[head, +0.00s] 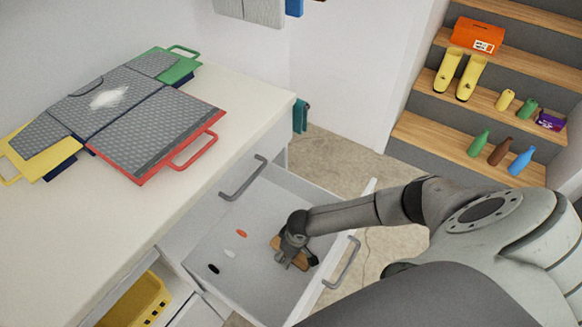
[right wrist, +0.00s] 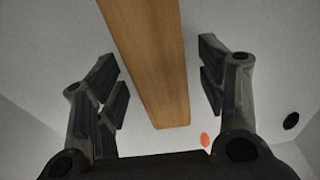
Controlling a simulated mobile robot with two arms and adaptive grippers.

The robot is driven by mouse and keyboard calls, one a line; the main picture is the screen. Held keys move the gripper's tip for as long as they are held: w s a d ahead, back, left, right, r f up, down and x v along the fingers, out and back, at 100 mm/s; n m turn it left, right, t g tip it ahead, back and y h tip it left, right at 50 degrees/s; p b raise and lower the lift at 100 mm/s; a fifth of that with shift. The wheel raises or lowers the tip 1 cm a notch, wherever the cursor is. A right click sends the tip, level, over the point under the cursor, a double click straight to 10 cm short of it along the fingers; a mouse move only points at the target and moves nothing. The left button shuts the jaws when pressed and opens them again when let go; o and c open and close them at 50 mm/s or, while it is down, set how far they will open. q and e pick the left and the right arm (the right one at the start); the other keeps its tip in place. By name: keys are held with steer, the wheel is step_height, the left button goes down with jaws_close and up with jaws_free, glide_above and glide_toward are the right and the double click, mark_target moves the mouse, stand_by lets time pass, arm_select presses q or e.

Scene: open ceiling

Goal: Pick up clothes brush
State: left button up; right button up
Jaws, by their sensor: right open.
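The clothes brush (head: 302,264) shows as a brown wooden piece lying in the open drawer in the head view, partly covered by my right gripper (head: 297,262). In the right wrist view its wooden back (right wrist: 150,60) runs from the top edge down to the middle, between the two fingers of my open right gripper (right wrist: 160,82). A gap shows on each side of the wood, so the fingers look apart from it. Any bristles are hidden. My left gripper is not in view.
The open drawer (head: 215,235) has raised walls and also holds small orange (head: 241,233), white (head: 229,253) and black (head: 213,269) pieces. The white counter (head: 100,215) beside it carries a grey folding board (head: 150,120) with coloured handles. A yellow basket (head: 138,302) sits below.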

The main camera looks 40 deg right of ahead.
steer(key=shift+c, duration=0.5)
steer(key=c, duration=1.1)
steer(key=shift+o, duration=0.2)
steer(key=shift+r, duration=0.1)
steer(key=shift+r, duration=0.55)
step_height(320, 180, up, 17)
steer(key=p, duration=0.2)
steer(key=shift+p, duration=0.3)
steer(key=shift+f, duration=0.1)
